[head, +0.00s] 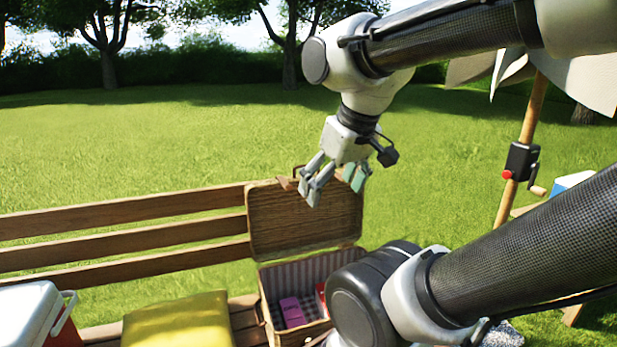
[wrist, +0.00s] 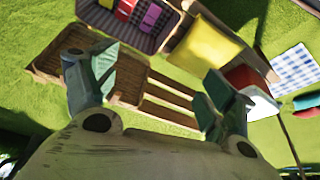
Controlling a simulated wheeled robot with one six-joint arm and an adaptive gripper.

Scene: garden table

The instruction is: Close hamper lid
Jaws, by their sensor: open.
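The wicker hamper (head: 265,307) stands open on the wooden bench, with a striped lining inside. Its lid (head: 300,226) is raised upright at the back and has a handle at its top edge. My gripper (head: 333,190) is open and empty at the lid's upper edge; I cannot tell whether it touches. In the wrist view my gripper (wrist: 150,92) has its fingers spread wide, with the lid (wrist: 60,65) behind the left finger and the hamper's inside (wrist: 158,40) above it. My arm hides the hamper's right side in the head view.
Pink and red items (head: 292,312) lie inside the hamper. A yellow cushion (head: 180,320) is on the bench (head: 120,215) to the left, beside a red and white cooler (head: 38,318). A parasol pole (head: 523,150) with a crank stands at the right. Open lawn lies behind.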

